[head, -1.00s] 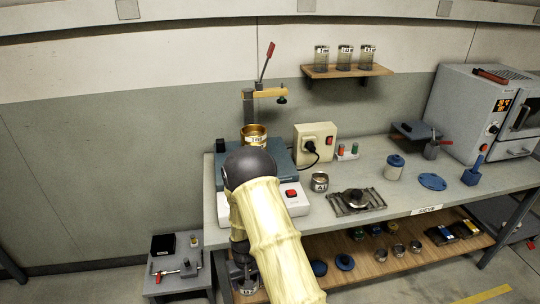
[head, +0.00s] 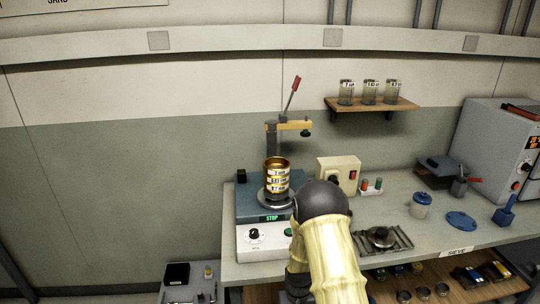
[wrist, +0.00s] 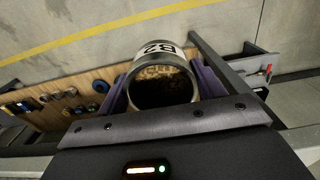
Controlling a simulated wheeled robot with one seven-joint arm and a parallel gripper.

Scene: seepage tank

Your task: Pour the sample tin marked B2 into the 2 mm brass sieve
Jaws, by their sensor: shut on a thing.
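The tin marked B2 (wrist: 160,52) is in my gripper (wrist: 160,88) in the wrist view. The jaws are shut on its sides, and its open mouth shows dark, grainy contents. In the head view my arm hides the gripper and the tin. A stack of brass sieves (head: 277,181) stands on the shaker at the bench's left end. The top ring, the 2 mm sieve (head: 276,165), is open upward. The tin is apart from the stack, out over the floor and lower shelf.
The shaker (head: 262,236) has a lit STOP display. A clamp post with a red-handled lever (head: 291,94) rises behind the stack. A cream socket box (head: 338,172) stands to the right. Jars stand on a wall shelf (head: 372,104).

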